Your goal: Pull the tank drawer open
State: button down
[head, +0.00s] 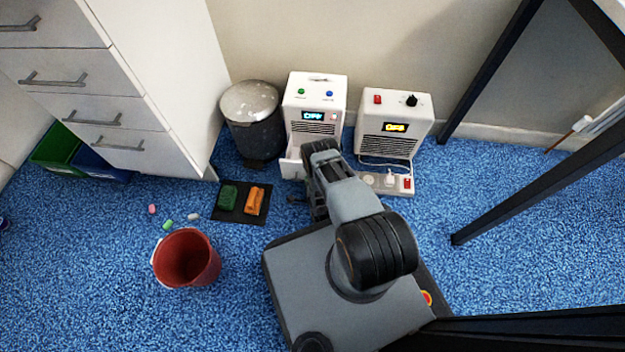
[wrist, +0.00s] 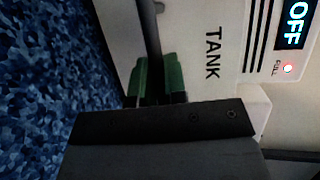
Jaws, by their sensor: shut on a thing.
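The white dehumidifier (head: 315,100) stands against the wall with a lit OFF display. Its tank drawer (head: 291,166) is at the bottom front, and its white front seems to stand out a little from the body. In the wrist view the drawer face (wrist: 195,25) carries the word TANK, near a red FULL light. My gripper (wrist: 158,78) is shut on the dark drawer handle (wrist: 150,28), with a green pad on each side of it. In the head view my arm hides much of the drawer and the handle.
A white heater (head: 396,115) with a power strip (head: 385,182) stands to the right. A grey bin (head: 251,112) stands to the left. A black mat (head: 238,216) with green and orange items and a red bucket (head: 186,258) are on the blue carpet. Black table legs (head: 530,190) stand right.

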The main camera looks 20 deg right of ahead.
jog(key=shift+w+a, duration=0.1)
jog(key=c, duration=1.2)
grip_release()
